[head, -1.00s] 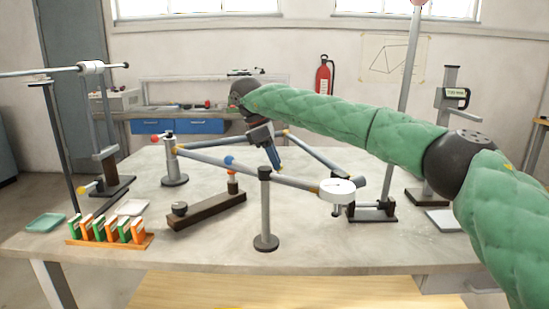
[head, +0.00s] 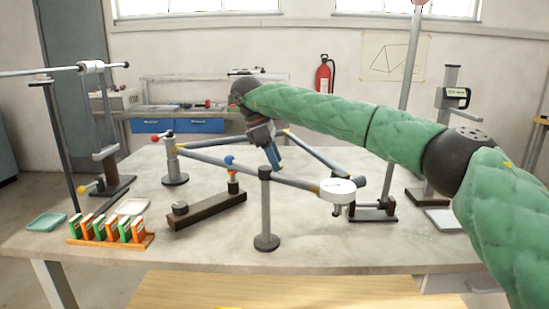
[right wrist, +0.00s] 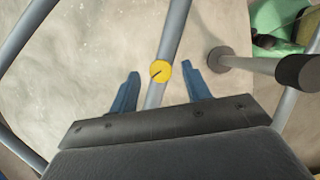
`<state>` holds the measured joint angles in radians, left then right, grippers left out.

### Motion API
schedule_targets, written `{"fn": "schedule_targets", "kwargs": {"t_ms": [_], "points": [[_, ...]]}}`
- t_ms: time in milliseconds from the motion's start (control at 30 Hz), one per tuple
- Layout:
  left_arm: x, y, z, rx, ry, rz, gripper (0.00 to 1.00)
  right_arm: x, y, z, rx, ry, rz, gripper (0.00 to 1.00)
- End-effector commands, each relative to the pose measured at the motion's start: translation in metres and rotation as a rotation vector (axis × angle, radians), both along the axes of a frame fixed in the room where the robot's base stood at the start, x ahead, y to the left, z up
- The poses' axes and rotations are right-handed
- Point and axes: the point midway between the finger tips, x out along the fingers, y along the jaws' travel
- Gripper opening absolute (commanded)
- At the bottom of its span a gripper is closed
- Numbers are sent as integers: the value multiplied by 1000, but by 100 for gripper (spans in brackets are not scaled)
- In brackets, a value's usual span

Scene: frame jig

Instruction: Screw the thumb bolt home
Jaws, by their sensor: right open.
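The thumb bolt (right wrist: 160,71) shows in the right wrist view as a round yellow head with a dark line across it. It sits on a grey frame tube (right wrist: 172,38). My right gripper (head: 276,166) is open and points down at the frame in the head view. In the right wrist view its two blue fingers (right wrist: 161,76) stand on either side of the yellow head, with gaps on both sides. I cannot tell how far above the head the fingertips are. The bolt's shank is hidden. My left gripper is out of view.
A post (head: 266,215) holds up the frame's near tube, with a white round gauge (head: 338,186) at its right end. A rack of green and orange pieces (head: 110,232) stands front left. The front right tabletop is clear.

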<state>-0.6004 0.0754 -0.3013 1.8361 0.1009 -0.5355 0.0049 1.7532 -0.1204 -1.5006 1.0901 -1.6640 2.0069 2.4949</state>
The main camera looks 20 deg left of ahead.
Motion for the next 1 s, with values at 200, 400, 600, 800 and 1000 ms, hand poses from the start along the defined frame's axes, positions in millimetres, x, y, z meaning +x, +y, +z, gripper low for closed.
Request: {"fn": "schedule_targets", "kwargs": {"t_ms": [200,400,600,800,1000], "points": [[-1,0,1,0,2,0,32,-1,6,16,0,-1,-1,48],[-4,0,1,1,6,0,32,-4,18,46,-1,-4,0,48],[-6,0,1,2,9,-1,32,-6,26,66,-1,-1,-1,48],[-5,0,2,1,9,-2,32,-7,29,72,0,0,0,48],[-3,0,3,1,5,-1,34,-7,29,72,0,0,0,48]]}}
